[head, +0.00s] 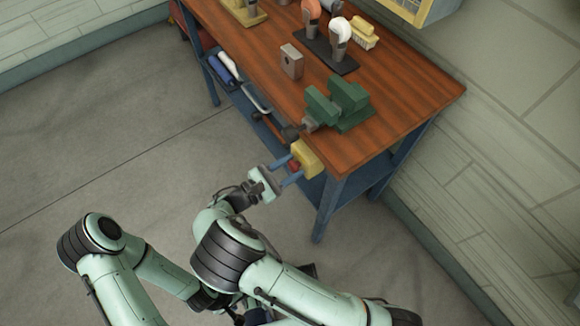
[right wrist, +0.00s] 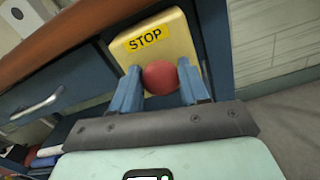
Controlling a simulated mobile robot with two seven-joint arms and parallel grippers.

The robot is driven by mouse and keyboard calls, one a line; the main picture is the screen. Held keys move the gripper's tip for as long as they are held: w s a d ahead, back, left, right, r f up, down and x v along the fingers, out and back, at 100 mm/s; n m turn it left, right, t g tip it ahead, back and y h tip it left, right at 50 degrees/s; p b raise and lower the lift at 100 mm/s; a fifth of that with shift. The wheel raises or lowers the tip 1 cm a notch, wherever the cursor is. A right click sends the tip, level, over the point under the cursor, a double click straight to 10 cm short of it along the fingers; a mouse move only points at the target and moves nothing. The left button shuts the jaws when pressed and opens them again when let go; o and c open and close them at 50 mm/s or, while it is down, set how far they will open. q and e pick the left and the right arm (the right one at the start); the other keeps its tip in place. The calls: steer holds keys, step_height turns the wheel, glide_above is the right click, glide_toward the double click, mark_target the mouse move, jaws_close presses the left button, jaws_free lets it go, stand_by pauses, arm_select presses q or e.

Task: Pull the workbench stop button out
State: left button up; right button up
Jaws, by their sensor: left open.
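The stop button is a round red knob (right wrist: 161,77) on a yellow box (right wrist: 158,40) with a STOP label. The box (head: 306,158) is fixed at the workbench's front corner. My right gripper (head: 287,170) reaches it from the front. In the right wrist view the blue fingers of my right gripper (right wrist: 162,88) stand on both sides of the red knob. Little or no gap shows between fingers and knob; whether they press on it is unclear. My left gripper (head: 254,316) is low at the bottom edge, partly hidden, open and away from the bench.
The wooden workbench (head: 385,143) carries a green vise (head: 338,104), a small metal block (head: 291,61), a brush (head: 363,33) and a dark stand (head: 330,54) with tools. A drawer handle (right wrist: 37,107) shows left of the box. The floor left of the bench is clear.

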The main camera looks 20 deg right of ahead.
jaws_close()
steer(key=shift+p+v, duration=0.45)
steer(key=shift+v, duration=0.4)
steer(key=o, duration=0.6)
jaws_free()
